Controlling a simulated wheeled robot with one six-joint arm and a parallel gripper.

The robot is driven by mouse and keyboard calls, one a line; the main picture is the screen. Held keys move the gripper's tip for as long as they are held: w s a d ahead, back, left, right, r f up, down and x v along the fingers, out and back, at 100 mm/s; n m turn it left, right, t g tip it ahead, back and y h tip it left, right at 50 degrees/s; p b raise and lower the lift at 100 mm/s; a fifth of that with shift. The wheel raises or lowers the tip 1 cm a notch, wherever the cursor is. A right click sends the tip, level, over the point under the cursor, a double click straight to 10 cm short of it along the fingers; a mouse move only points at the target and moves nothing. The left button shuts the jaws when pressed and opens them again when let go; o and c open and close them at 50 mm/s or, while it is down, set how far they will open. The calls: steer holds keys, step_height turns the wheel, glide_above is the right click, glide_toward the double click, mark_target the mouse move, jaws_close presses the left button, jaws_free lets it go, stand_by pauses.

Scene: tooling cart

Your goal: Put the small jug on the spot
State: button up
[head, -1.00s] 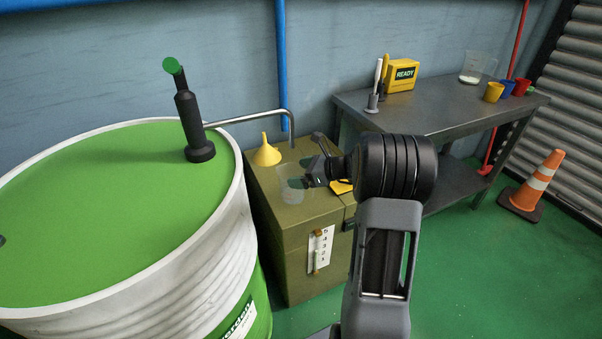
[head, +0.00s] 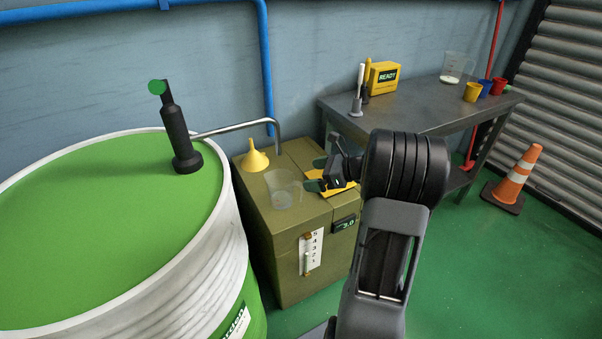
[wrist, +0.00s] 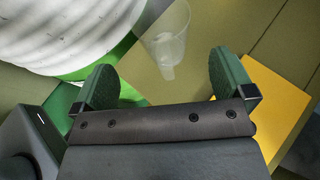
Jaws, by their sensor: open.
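The small clear jug (head: 284,190) stands upright on the olive cabinet (head: 285,238), in front of the yellow funnel. In the wrist view the jug (wrist: 166,36) lies beyond my fingertips, its handle pointing towards my gripper. My gripper (head: 318,174) is just right of the jug in the head view, open and empty. In the wrist view the green fingers of my gripper (wrist: 166,80) are spread apart with a gap to the jug. A yellow flat patch (wrist: 273,108) lies to the right; I cannot tell whether it is the spot.
The yellow funnel (head: 254,157) stands behind the jug. The green-topped drum (head: 90,220) with its pump (head: 178,135) and metal spout is close on the left. A steel bench (head: 425,105) holds a larger jug (head: 457,67), cups and a yellow box. A cone (head: 517,178) stands right.

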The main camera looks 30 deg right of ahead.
steer(key=s+a+n+g+h, duration=0.3)
steer(key=s+a+n, duration=0.5)
steer(key=n, duration=0.5)
steer(key=s+a+r+n+g+h, duration=0.1)
steer(key=s+a+n+g+h, duration=0.2)
steer(key=n, duration=1.1)
steer(key=s+a+h, duration=0.3)
steer(key=s+a, duration=0.3)
steer(key=shift+s+a+r+h, duration=0.25)
steer(key=shift+s+r+h, duration=0.05)
steer(key=shift+s, duration=0.1)
step_height(320, 180, up, 24)
steer(key=p, duration=2.2)
steer(key=shift+s+a+f+p, duration=0.15)
steer(key=shift+a+p, duration=0.1)
steer(key=shift+p, duration=0.1)
